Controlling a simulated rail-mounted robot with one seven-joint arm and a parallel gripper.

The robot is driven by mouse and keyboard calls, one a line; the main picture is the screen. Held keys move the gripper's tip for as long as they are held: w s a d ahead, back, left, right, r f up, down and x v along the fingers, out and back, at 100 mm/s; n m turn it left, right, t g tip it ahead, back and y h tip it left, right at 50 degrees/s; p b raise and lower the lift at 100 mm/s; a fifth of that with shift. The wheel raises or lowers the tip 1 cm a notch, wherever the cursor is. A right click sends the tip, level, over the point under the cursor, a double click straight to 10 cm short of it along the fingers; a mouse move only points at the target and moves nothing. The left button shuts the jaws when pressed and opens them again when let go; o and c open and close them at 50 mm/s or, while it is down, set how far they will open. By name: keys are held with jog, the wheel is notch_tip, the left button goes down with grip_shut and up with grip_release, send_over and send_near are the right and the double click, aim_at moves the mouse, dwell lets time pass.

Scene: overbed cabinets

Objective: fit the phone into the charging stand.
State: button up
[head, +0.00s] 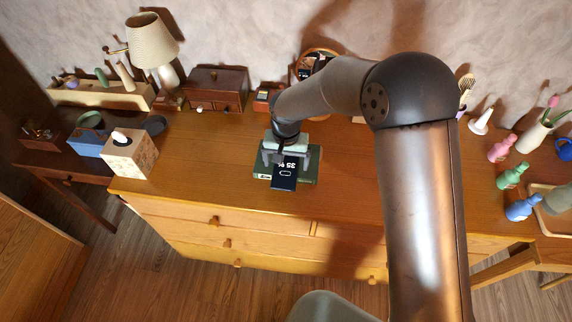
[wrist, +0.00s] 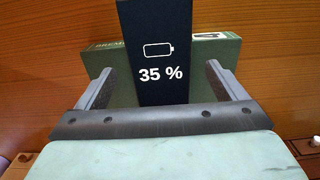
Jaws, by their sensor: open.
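The phone (head: 284,178) is dark, with a battery symbol and "35 %" on its lit screen. It rests on a green book (head: 307,173), and one end reaches past the book's front edge. In the wrist view the phone (wrist: 157,50) stands between the two fingers of my gripper (wrist: 160,68). The gripper is open, with a gap on each side of the phone. In the head view my gripper (head: 286,157) is over the phone and hides part of it. I cannot clearly make out the charging stand; my arm covers part of the dresser's back.
The book lies on the wooden dresser (head: 220,155). A tissue box (head: 130,155), a lamp (head: 153,42) and a wooden box (head: 215,88) stand to the left. A round object (head: 303,62) is partly hidden at the back. Small bottles (head: 511,176) stand at the right.

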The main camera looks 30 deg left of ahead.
jog(key=shift+f, duration=0.55)
jog(key=c, duration=1.2)
jog(key=shift+o, duration=0.2)
jog(key=shift+r, duration=0.1)
